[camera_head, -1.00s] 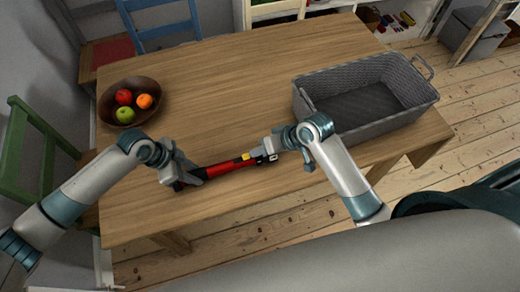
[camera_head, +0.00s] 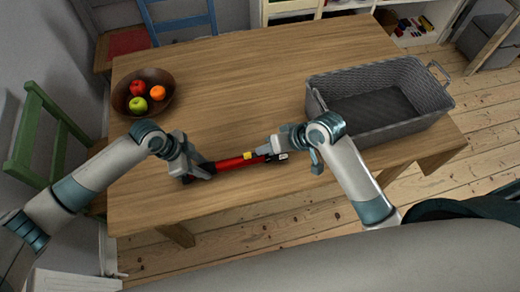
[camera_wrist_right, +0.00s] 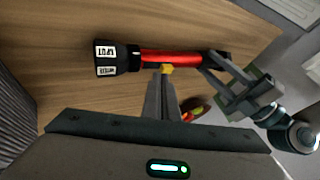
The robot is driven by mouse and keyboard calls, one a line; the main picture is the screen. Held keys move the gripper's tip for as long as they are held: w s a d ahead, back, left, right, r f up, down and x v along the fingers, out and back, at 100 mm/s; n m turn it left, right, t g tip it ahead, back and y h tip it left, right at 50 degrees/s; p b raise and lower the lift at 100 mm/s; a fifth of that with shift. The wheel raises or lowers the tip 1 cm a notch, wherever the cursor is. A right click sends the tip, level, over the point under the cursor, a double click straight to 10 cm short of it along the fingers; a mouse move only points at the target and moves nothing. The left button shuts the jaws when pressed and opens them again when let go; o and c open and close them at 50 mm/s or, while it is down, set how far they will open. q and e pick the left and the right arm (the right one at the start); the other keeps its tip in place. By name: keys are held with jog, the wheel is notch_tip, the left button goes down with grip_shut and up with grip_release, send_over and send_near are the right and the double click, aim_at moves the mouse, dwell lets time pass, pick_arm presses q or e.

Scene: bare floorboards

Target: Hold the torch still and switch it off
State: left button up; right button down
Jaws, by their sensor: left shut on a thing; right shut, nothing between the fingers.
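The torch has a red barrel (camera_head: 232,163), a black head with white labels and a yellow switch (camera_head: 247,156). It lies level, low over the wooden table; I cannot tell whether it touches the top. My left gripper (camera_head: 205,170) is shut on the tail end of the torch. My right gripper (camera_head: 260,153) is shut and empty, its tips at the yellow switch. In the right wrist view the shut fingertips (camera_wrist_right: 163,74) meet or nearly meet the switch (camera_wrist_right: 167,69), and the labelled head (camera_wrist_right: 117,58) is at left. No beam shows; the lens is hidden.
A grey woven basket (camera_head: 322,118) stands on the right of the table (camera_head: 225,90). A brown bowl (camera_head: 168,105) with several fruits is at the left. The table's middle is clear. A green chair (camera_head: 28,140) stands at the left.

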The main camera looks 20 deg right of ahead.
jog(key=v, duration=0.6)
jog(key=shift+d+r, duration=0.2)
jog(key=shift+d, duration=0.1)
jog(key=shift+s, duration=0.15)
pick_arm(q)
jog(key=o, duration=1.3)
jog(key=shift+o, duration=0.2)
jog(key=shift+a+r, duration=0.1)
jog(key=v, duration=1.1)
jog(key=shift+r, duration=0.35)
jog(key=shift+a, duration=0.1)
